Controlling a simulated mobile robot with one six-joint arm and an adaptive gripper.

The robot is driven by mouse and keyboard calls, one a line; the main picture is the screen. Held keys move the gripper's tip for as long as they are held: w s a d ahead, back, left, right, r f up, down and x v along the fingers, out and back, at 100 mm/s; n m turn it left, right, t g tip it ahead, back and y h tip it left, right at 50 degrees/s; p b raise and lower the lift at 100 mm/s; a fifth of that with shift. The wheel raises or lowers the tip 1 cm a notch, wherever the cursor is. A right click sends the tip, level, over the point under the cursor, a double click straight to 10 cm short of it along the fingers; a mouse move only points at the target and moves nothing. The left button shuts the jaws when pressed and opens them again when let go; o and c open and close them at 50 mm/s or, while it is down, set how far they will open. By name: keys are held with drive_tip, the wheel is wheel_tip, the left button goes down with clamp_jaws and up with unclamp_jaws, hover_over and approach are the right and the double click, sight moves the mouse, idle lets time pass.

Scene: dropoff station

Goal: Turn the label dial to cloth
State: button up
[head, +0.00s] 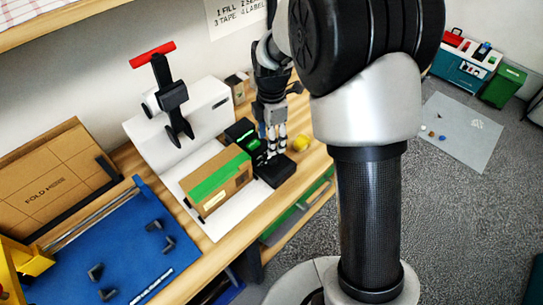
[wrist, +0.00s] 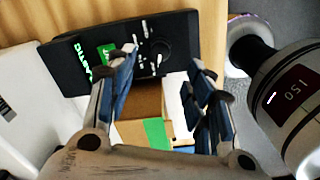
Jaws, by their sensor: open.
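The black label panel (wrist: 75,72) lies across the top of the wrist view. It carries green lettering, partly legible as "…STIC", a green patch (wrist: 107,54) and white marks around a small dial (wrist: 157,52). Which mark the dial points to is too small to tell. My gripper (wrist: 163,58) is open, its fingers on either side of the dial in the picture; I cannot tell whether they touch it. In the head view my gripper (head: 272,150) points down over the black label station (head: 240,132), hiding part of it.
A cardboard box with green tape (head: 218,180) stands on the white surface beside the station; it also shows below the panel in the wrist view (wrist: 140,100). A yellow object (head: 301,143) lies right of my gripper. A red-handled press (head: 165,90) and blue board (head: 110,250) are left.

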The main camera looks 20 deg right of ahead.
sight(272, 157)
wheel_tip(272, 157, down, 8)
drive_tip(key=shift+r+b, duration=0.25)
drive_tip(key=shift+b, duration=0.75)
drive_tip(key=shift+c, duration=0.4)
drive_tip(key=c, duration=1)
